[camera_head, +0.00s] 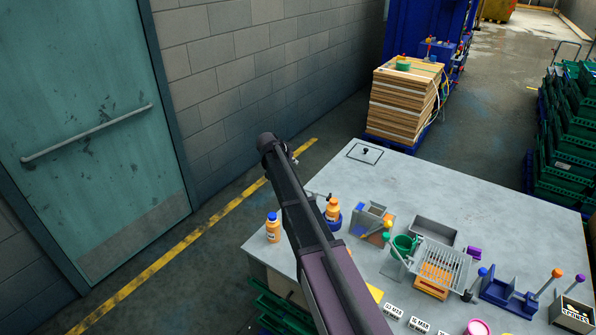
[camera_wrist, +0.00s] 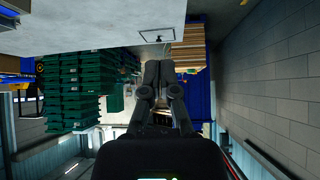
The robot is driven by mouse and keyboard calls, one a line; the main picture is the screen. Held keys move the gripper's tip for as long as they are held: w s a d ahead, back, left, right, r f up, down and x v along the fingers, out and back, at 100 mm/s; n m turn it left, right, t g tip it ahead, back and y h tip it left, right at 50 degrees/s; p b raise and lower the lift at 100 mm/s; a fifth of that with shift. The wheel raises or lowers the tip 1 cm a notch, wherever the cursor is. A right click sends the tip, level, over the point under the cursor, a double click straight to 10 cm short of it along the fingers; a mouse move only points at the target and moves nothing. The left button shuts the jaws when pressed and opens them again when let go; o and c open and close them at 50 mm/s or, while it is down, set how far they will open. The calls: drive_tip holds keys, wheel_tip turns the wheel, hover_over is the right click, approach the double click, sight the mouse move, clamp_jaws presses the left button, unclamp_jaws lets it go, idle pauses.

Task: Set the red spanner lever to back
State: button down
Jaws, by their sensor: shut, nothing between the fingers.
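I cannot make out a lever that is clearly the red spanner lever. Small coloured knobs, some reddish, show on the blue unit (camera_head: 440,48) behind the stack of boards, too small to tell apart. A short dark peg (camera_head: 366,151) stands on an outlined square plate at the far left corner of the table; the plate (camera_wrist: 157,36) also shows in the wrist view. My gripper (camera_wrist: 160,68) is shut, its two fingers side by side with nothing held, and it touches nothing that I can see. In the head view my arm crosses the table's left side and hides part of it.
The grey table (camera_head: 420,190) holds bottles, a green cup (camera_head: 404,244), a wire rack (camera_head: 440,264), a blue holder (camera_head: 508,297) and several ball-topped levers. Stacked boards (camera_head: 403,100) stand behind it, green crates (camera_head: 567,130) at the right.

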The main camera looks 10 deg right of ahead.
drive_tip(key=shift+f, duration=0.15)
idle(0.3)
drive_tip(key=b+x, duration=0.8)
drive_tip(key=x, duration=0.2)
drive_tip(key=shift+s+a+f, duration=0.15)
drive_tip(key=shift+s+a, duration=0.45)
drive_tip(key=shift+a, duration=0.2)
drive_tip(key=shift+s+a+f, duration=0.15)
drive_tip(key=shift+s+a, duration=0.45)
drive_tip(key=shift+a, duration=0.2)
drive_tip(key=shift+a, duration=0.1)
